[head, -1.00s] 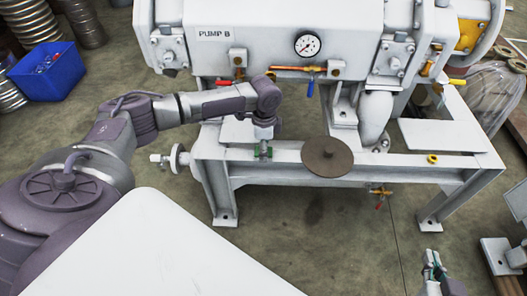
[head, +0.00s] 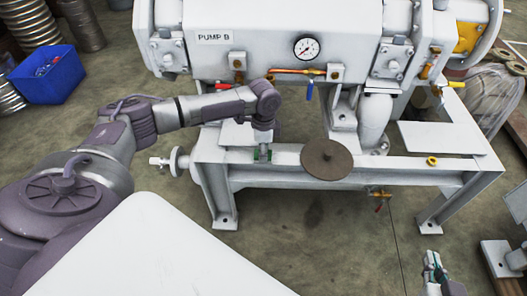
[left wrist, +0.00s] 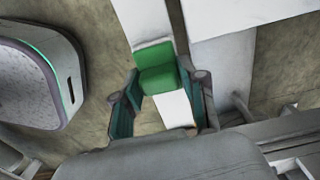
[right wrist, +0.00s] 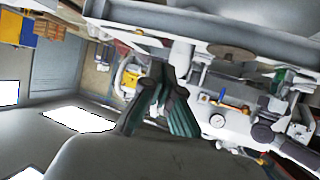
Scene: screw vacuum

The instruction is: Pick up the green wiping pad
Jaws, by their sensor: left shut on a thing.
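The green wiping pad (left wrist: 157,68) shows in the left wrist view as a small green block between and just beyond my left fingers. My right gripper (head: 432,260) is low at the right in the head view, away from the pad. I cannot tell whether its fingers (right wrist: 165,100) are fully shut.
A brown round disc (head: 327,160) lies on the white frame beam (head: 390,170), right of my left gripper. A yellow ring (head: 432,161) sits further right. The pump body (head: 265,35), with a gauge (head: 307,47), rises behind. A blue bin (head: 47,72) stands on the floor at the left.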

